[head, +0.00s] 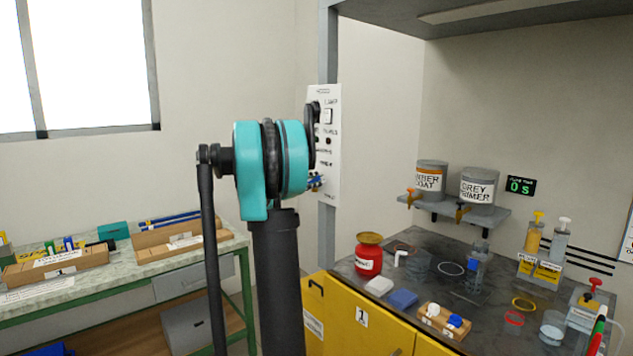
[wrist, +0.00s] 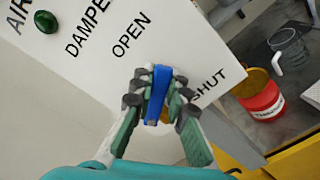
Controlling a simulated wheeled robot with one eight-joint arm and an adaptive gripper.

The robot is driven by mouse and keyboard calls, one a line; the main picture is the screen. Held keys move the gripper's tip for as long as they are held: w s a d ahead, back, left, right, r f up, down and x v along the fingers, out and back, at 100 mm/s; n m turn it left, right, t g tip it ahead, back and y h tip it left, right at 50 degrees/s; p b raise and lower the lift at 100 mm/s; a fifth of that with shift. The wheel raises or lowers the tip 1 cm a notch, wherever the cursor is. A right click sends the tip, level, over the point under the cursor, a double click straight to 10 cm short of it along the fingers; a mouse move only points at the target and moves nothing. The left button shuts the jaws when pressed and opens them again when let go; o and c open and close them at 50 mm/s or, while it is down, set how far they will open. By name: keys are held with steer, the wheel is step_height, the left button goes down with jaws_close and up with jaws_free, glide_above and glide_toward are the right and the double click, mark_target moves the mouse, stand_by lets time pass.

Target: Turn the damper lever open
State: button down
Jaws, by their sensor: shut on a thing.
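The damper lever (wrist: 159,88) is a blue bar on a white control panel (wrist: 165,38). In the wrist view it lies between the fingers of my gripper (wrist: 158,96), which is shut on it. The printed word OPEN is above and left of the lever, and SHUT is to its right. The lever's pivot is hidden by the fingers, and I cannot tell its exact setting. In the head view the panel (head: 328,165) hangs on a grey post, partly behind my arm. Only bits of blue and dark fingers show at its lower left edge.
A green lamp (wrist: 46,21) sits above the DAMPER label. A red jar (head: 369,260), a shelf with paint cans (head: 430,178) and several small items stand on the dark counter to the right. A yellow cabinet (head: 345,325) is below. A workbench (head: 110,280) with trays is at left.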

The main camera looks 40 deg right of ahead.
steer(key=shift+r, duration=0.1)
stand_by(0.4)
steer(key=n, duration=0.1)
steer(key=w+r+n, duration=0.1)
steer(key=n, duration=0.1)
steer(key=shift+n, duration=0.3)
steer(key=n, duration=0.1)
steer(key=w+n, duration=0.1)
steer(key=shift+a+r+n, duration=0.1)
steer(key=shift+r+n, duration=0.2)
steer(key=shift+n, duration=0.1)
steer(key=n, duration=0.1)
steer(key=w+n, duration=0.1)
steer(key=n, duration=0.1)
steer(key=w+n, duration=0.1)
steer(key=n, duration=0.1)
steer(key=shift+a+r, duration=0.1)
steer(key=shift+r, duration=0.15)
steer(key=shift+w+n, duration=0.1)
steer(key=shift+n, duration=0.2)
steer(key=c, duration=1.5)
jaws_free()
steer(key=shift+a, duration=0.15)
